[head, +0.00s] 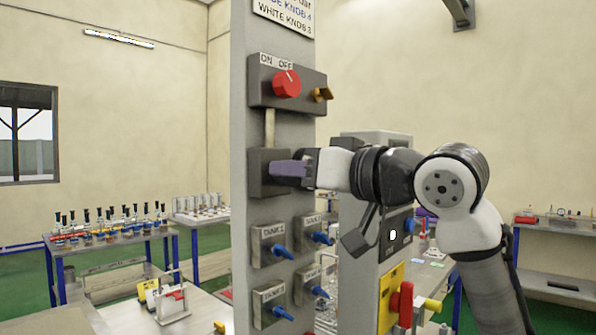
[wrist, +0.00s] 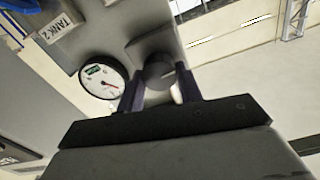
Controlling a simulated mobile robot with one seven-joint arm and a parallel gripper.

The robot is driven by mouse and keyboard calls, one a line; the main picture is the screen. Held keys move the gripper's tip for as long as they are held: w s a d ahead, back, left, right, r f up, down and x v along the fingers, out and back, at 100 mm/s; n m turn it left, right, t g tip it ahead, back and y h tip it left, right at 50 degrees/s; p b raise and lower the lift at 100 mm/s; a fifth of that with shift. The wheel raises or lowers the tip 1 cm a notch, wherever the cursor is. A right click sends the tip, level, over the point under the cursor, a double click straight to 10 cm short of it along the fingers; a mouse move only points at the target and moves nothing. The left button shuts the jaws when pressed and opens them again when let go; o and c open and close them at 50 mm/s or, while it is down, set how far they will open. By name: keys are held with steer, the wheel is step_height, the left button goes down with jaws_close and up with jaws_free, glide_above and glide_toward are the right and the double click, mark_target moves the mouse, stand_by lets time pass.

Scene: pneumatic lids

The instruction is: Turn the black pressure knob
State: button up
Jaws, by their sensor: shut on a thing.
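The black pressure knob (wrist: 158,70) shows in the wrist view as a dark round knob with a pale mark on its face. It sits between the two purple fingers of my gripper (wrist: 158,84), which is shut on it. In the head view my gripper (head: 278,168) reaches in from the right to a dark grey box (head: 256,180) on the grey column (head: 240,130). The fingers hide the knob there. A round white pressure gauge (wrist: 104,77) with a red needle is beside the knob in the wrist view.
A red knob (head: 287,84) on an ON/OFF box and a yellow fitting (head: 322,94) are above my gripper. Several blue-handled valves (head: 281,251) are below it. A second column (head: 360,290) with a red knob (head: 402,304) stands close behind my arm.

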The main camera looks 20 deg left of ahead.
steer(key=m, duration=0.8)
steer(key=m+b, duration=0.1)
steer(key=m, duration=1.5)
steer(key=shift+w+f+m, duration=0.1)
steer(key=shift+f+m, duration=0.25)
steer(key=shift+m, duration=0.05)
stand_by(0.4)
steer(key=o, duration=1)
